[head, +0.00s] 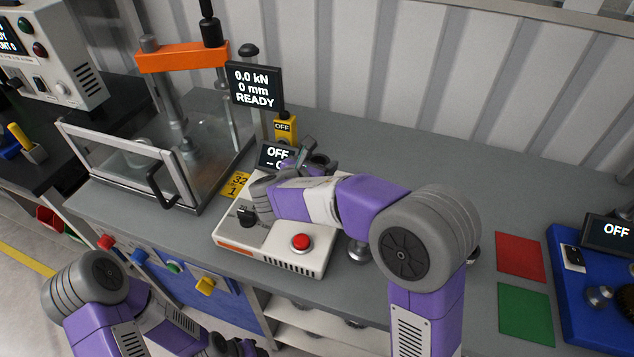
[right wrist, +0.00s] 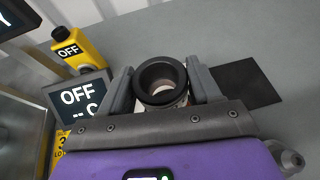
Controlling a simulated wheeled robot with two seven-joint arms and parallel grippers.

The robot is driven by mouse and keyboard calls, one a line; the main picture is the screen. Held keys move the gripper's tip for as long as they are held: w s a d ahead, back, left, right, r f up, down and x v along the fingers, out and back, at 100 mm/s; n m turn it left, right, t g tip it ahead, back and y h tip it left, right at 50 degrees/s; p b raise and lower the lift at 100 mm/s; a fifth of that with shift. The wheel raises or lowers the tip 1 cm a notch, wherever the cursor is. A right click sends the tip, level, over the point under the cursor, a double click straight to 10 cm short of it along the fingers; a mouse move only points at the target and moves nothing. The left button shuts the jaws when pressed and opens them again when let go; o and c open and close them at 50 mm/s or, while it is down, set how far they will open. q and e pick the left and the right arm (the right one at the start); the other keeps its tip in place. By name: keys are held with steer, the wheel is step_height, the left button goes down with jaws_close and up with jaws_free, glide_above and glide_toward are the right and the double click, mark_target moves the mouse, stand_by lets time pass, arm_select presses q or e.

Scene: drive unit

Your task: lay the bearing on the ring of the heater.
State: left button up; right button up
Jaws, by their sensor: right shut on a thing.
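The heater (head: 232,238) is a pale box on the bench with a red button, a black knob and a display reading OFF (head: 277,155). My right gripper (head: 312,158) is over the far part of the heater, and its arm hides much of that area. In the right wrist view, my right gripper (right wrist: 162,74) is shut on the bearing (right wrist: 144,84), a dark ring with an open bore. A pale part shows through and below the bearing; I cannot tell whether they touch. My left gripper (head: 232,345) is low at the bottom edge, over the floor, its jaws unclear.
A press with a clear guard (head: 115,150) and orange crossbeam (head: 182,56) stands left of the heater. A yellow switch post (head: 285,128) is behind it. Red (head: 520,258) and green (head: 526,313) mats and a blue unit (head: 570,290) lie right. The back bench is clear.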

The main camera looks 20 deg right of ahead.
steer(key=shift+f+b, duration=0.95)
steer(key=shift+f, duration=1.95)
steer(key=shift+f, duration=0.15)
steer(key=o, duration=1.2)
steer(key=shift+o, duration=0.2)
steer(key=shift+r, duration=0.25)
steer(key=p+v, duration=0.2)
steer(key=v, duration=0.9)
steer(key=shift+f, duration=0.1)
steer(key=shift+s+a+p, duration=0.3)
steer(key=shift+s, duration=0.1)
